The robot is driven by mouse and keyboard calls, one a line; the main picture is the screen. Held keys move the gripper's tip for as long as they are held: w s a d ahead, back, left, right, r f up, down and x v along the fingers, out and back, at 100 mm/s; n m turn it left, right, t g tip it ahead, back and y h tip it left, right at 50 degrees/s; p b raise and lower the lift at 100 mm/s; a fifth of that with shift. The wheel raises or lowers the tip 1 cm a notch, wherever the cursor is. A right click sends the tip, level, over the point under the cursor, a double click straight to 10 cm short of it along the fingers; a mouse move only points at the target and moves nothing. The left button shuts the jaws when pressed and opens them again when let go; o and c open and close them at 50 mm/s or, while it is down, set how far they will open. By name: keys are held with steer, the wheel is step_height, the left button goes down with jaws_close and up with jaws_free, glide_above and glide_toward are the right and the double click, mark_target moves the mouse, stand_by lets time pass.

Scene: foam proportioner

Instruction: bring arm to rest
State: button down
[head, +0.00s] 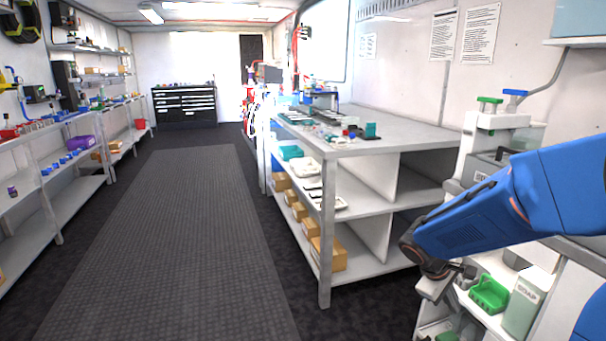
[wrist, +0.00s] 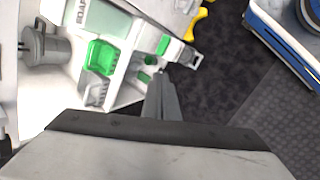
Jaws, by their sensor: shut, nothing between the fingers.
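My blue arm (head: 500,205) reaches in from the right edge in the head view, bent down toward the lower middle right. My gripper (wrist: 160,80) shows in the wrist view with its fingers together and nothing between them. In the head view its end is small and partly hidden beside the white station. In the wrist view the fingers point toward the edge of that station, close to its small green parts. I cannot tell the exact gap between them.
The white station (head: 470,150) at right carries a green bin (head: 489,294) and a soap container (head: 525,303). A grey metal bench (head: 400,133) with shelves stands left of my arm. Long shelves (head: 75,195) line the left wall. The dark floor mat (head: 170,240) between is clear.

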steer(key=s+a+r+m+t+y, duration=0.1)
steer(key=s+a+r+m+y, duration=0.1)
steer(key=s, duration=0.5)
steer(key=s+a+r+m+t+y, duration=0.1)
steer(key=s+a+r+m+y, duration=0.1)
steer(key=s+a+r, duration=0.3)
steer(key=s+a+r+m+t+y, duration=0.1)
steer(key=s+a+r+m+y, duration=0.1)
steer(key=s, duration=0.7)
steer(key=shift+s+a+r+m+t, duration=0.3)
steer(key=shift+a+r+t, duration=0.1)
steer(key=shift+a+r, duration=0.45)
